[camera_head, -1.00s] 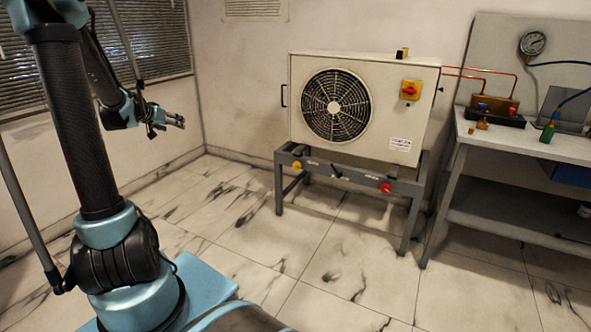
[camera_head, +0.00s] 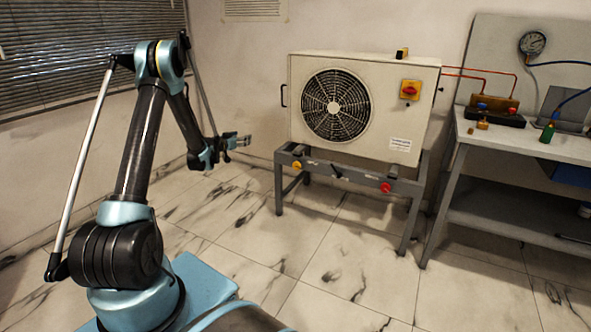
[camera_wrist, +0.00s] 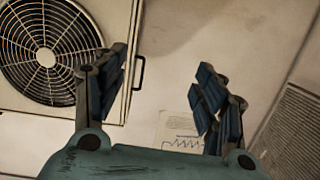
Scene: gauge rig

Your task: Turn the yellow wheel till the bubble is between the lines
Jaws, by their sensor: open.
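The yellow wheel (camera_head: 297,165) is a small round knob on the left of the front rail of the grey stand (camera_head: 352,178). A small dark fitting (camera_head: 337,172) sits on the rail to its right. It may hold the bubble, but no bubble or lines can be made out. My gripper (camera_head: 243,140) is in the air to the left of the stand, apart from the wheel and a little higher in the picture. In the wrist view my gripper (camera_wrist: 163,68) has its fingers spread with nothing between them. The wheel is not seen there.
A fan unit (camera_head: 391,122) stands on the stand, with a side handle (camera_head: 284,96) near my gripper. A red knob (camera_head: 386,187) is on the rail's right. A workbench (camera_head: 545,143) stands at right. The floor before the stand is clear.

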